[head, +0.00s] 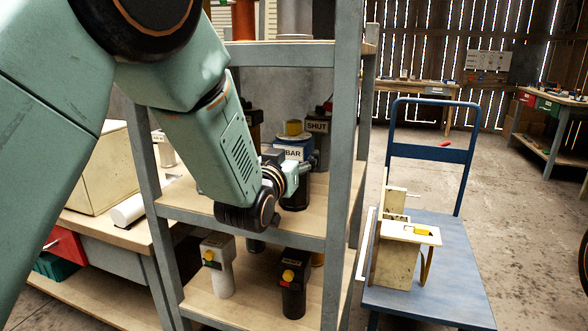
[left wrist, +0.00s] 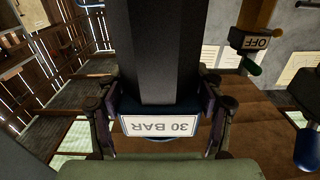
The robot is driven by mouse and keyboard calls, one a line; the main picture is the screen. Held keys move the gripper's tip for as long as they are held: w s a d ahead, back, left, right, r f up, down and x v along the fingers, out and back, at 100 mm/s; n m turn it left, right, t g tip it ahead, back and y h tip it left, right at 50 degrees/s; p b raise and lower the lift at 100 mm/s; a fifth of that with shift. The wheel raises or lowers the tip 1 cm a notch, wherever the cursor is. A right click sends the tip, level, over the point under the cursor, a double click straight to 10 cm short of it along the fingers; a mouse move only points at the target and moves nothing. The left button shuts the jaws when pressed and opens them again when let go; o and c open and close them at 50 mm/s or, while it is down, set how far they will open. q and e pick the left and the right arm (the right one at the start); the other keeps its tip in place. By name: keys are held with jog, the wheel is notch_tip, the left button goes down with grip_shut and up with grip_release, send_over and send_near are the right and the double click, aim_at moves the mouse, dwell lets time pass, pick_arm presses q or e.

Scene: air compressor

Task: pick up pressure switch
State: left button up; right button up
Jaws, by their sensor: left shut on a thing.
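The pressure switch (head: 293,150), a dark body with a blue collar, yellow top and white label, is on the middle shelf of the grey rack. In the left wrist view the pressure switch (left wrist: 155,60) fills the middle, its label reading "30 BAR" upside down. My left gripper (head: 283,170) is shut on it; in the left wrist view the fingers (left wrist: 162,112) press on both sides of the labelled collar. My arm covers part of it in the head view, and I cannot tell whether its base touches the shelf. My right gripper is not in view.
A similar unit marked "SHUT" (head: 318,130) stands close behind. A white unit (head: 218,262) and a black unit (head: 293,288) stand on the lower shelf. The rack's front post (head: 345,150) rises just right. A blue trolley (head: 430,240) with a wooden fixture (head: 398,258) stands right.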

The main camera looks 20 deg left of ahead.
pick_arm(q)
jog(key=c, duration=0.9)
jog(key=shift+w+r, duration=0.1)
jog(key=shift+r, duration=0.05)
jog(key=shift+c, duration=0.4)
